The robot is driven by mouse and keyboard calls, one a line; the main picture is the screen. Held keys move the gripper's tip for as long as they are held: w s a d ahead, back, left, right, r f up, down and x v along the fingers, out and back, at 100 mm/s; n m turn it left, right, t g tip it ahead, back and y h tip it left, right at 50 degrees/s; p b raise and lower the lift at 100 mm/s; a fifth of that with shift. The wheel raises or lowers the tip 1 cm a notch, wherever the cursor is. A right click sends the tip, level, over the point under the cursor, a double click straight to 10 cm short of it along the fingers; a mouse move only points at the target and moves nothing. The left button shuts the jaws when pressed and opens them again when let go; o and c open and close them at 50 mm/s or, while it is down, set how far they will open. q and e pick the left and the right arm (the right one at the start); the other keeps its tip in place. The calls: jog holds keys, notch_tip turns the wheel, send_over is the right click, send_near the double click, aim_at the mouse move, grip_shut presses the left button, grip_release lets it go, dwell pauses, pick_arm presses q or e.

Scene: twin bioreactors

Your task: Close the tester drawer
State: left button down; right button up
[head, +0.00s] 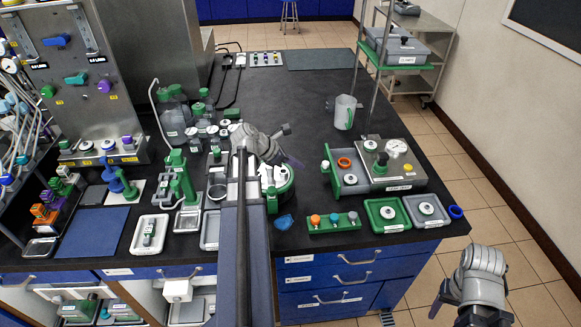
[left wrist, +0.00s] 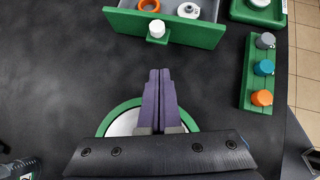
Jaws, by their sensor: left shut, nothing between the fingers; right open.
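The tester (head: 405,178) is a grey unit with a gauge on top, standing on the right of the black bench. Its drawer (head: 349,178) is pulled out toward the left, with an orange ring and a white-capped item inside. The drawer's green front (left wrist: 200,32) with a white knob (left wrist: 157,28) shows at the top of the left wrist view. My left gripper (head: 296,163) is shut and empty, left of the drawer front and apart from it. Its purple fingers (left wrist: 160,72) point toward the front. My right gripper (head: 440,305) is open, off the bench at lower right.
A green-rimmed round item (left wrist: 105,123) lies below my left fingers. A green rack (head: 334,223) with coloured caps and two trays (head: 388,214) stand in front of the tester. A clear jug (head: 344,112) stands behind. Dark bench is bare between my left fingers and the drawer.

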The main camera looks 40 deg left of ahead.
pick_arm(q)
jog(key=b+x, duration=0.2)
jog(key=x, duration=0.2)
jog(key=shift+s+f, duration=0.15)
jog(key=shift+w+d+r, duration=0.1)
jog(key=shift+w+d, duration=0.15)
jog(key=shift+w, duration=0.4)
jog(key=shift+w+d+r, duration=0.1)
jog(key=shift+w+d, duration=0.15)
jog(key=shift+w, duration=0.4)
jog(key=shift+w+d+r, duration=0.1)
jog(key=shift+w+d, duration=0.15)
jog(key=shift+w, duration=0.4)
pick_arm(e)
notch_tip(320, 180, down, 3)
jog(key=shift+r, duration=0.2)
pick_arm(q)
send_over(343, 176)
jog(key=shift+w+d, duration=0.1)
pick_arm(e)
jog(key=shift+a, duration=0.1)
